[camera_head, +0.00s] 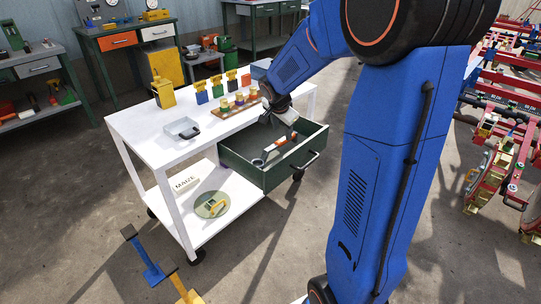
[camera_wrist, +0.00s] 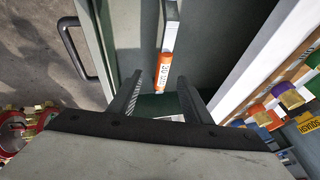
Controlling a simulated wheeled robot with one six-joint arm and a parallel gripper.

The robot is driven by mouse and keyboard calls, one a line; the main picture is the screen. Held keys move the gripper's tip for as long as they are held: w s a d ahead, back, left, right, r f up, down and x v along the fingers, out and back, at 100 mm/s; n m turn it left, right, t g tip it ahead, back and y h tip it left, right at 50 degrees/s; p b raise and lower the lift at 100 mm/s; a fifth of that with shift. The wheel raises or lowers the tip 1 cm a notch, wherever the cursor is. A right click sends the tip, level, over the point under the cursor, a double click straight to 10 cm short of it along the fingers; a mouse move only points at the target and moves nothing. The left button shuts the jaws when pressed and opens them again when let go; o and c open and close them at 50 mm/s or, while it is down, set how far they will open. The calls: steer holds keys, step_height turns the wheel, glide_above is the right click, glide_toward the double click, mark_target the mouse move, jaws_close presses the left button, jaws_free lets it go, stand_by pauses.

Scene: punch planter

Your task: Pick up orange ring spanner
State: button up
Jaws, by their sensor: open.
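The orange ring spanner (camera_head: 276,144) lies in the pulled-out green drawer (camera_head: 293,170) of the white trolley, its grey ring end toward the drawer's left side. In the wrist view, its orange grip with dark lettering (camera_wrist: 163,72) and grey shaft (camera_wrist: 171,25) run up the picture. My gripper (camera_head: 284,119) is above the drawer, reaching down toward it. In the wrist view my gripper (camera_wrist: 160,88) is open, with one finger on each side of the orange part. I cannot tell the height left between fingers and spanner. The ring end is outside the wrist view.
Workbenches stand behind.

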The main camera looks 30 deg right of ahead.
mark_target(283, 140)
steer(key=x, duration=0.4)
steer(key=shift+d+f, duration=0.1)
steer(key=shift+w+x, duration=0.2)
steer(key=shift+x, duration=1.1)
steer(key=shift+w+x, duration=0.2)
steer(key=shift+x, duration=1.1)
jaws_close()
